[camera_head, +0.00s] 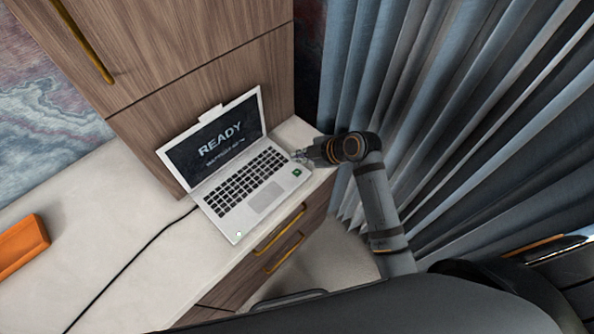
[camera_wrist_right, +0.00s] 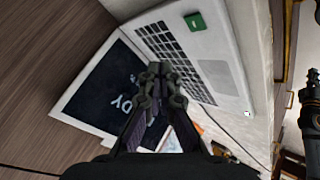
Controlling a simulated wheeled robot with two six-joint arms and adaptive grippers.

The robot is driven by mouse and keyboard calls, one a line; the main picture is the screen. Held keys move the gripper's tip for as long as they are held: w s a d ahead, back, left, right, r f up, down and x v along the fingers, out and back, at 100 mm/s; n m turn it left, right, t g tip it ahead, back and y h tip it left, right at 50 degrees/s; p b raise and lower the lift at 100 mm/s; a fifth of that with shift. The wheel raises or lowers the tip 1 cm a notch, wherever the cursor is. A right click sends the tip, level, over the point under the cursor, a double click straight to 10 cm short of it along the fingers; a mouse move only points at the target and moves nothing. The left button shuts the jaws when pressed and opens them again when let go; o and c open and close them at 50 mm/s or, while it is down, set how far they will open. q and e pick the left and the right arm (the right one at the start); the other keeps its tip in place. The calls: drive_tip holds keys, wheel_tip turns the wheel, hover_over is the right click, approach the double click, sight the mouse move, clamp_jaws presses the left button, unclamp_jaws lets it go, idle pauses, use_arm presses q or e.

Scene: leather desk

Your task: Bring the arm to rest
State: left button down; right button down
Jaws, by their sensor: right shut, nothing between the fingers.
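My right arm (camera_head: 377,205) comes in from the lower right of the head view. Its gripper (camera_head: 301,156) is at the right edge of the open laptop (camera_head: 235,229), close to the green mark (camera_head: 297,172) on the keyboard deck. Whether it touches the laptop I cannot tell. In the right wrist view the gripper (camera_wrist_right: 160,72) is shut and empty, its fingers together in front of the laptop (camera_wrist_right: 221,75). The laptop screen (camera_head: 215,143) is lit and reads "READY". My left gripper is not in view.
The laptop stands on a pale desk (camera_head: 130,215) with a black cable (camera_head: 135,262) running from its left side. An orange object (camera_head: 22,245) lies at the far left. A wooden cabinet (camera_head: 185,50) rises behind, and grey-blue curtains (camera_head: 480,110) hang at right. The desk's left part is mostly clear.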

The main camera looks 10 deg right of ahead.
idle(0.4)
drive_tip(key=s+d+f+m+g+h, duration=0.15)
drive_tip(key=s+d+m+h, duration=0.25)
drive_tip(key=s+d+m, duration=0.45)
drive_tip(key=s+d+f+m+g+h, duration=0.15)
drive_tip(key=s+d+m+h, duration=0.3)
drive_tip(key=s+m, duration=0.6)
wheel_tip(320, 180, down, 24)
drive_tip(key=s+d+n+g, duration=0.1)
drive_tip(key=s+d+n, duration=0.1)
drive_tip(key=s+d+f+g+y, duration=0.1)
drive_tip(key=s+f, duration=1.7)
drive_tip(key=s, duration=0.1)
drive_tip(key=shift+s+d+f+m, duration=0.3)
drive_tip(key=shift+s+d+f, duration=0.05)
drive_tip(key=shift+f, duration=0.05)
